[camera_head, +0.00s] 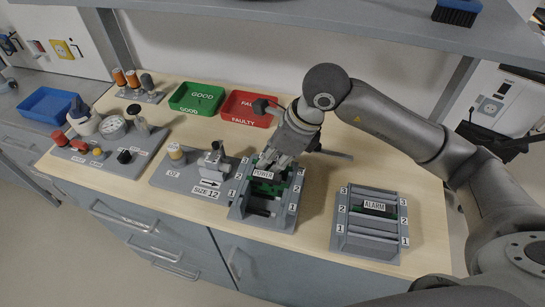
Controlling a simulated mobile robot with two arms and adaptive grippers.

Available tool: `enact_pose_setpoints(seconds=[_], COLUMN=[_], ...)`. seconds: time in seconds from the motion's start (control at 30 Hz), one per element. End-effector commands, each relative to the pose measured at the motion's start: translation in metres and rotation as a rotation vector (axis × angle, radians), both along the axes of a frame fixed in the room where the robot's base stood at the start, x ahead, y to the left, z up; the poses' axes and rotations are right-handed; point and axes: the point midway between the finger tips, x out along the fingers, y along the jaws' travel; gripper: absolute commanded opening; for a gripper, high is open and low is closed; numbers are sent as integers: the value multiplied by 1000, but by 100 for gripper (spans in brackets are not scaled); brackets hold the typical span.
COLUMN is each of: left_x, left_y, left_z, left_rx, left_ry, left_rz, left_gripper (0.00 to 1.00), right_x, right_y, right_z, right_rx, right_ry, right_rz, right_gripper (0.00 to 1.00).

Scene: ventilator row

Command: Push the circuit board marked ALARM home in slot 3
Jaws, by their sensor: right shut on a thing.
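The circuit board marked ALARM (374,205) sits in the grey rack (367,242) at the right, near the marks 2 and 3; its exact slot and depth are hard to tell. A second grey rack (262,222), also numbered 1 to 3, stands left of it. A green board marked POWER (263,173) is at the upper part of that rack. My right gripper (276,162) comes down over this rack, shut on the POWER board; its fingertips are partly hidden. My left gripper is not in view.
A green GOOD tray (197,112) and a red FAULTY tray (249,121) lie behind the gripper. A grey block marked SIZE 12 (168,178) and a gauge panel (92,172) stand at the left. The wooden top (320,200) is bare between the racks.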

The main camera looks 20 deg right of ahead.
Motion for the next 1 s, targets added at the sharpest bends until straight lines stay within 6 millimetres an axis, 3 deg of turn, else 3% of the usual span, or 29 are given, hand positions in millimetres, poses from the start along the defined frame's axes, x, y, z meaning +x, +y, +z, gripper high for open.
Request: enact_pose_setpoints(seconds=[0.4, 0.43, 0.6, 1.0], left_x=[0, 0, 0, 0], left_y=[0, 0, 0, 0], left_z=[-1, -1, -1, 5], left_rx=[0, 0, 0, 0], left_ry=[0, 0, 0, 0], left_rz=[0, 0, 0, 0], left_gripper=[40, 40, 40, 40], right_x=[0, 0, 0, 2], right_y=[0, 0, 0, -1], right_z=[-1, -1, -1, 10], right_rx=[0, 0, 0, 0], right_ry=[0, 0, -1, -6], right_rz=[0, 0, 0, -3], right_gripper=[0, 16, 38, 40])
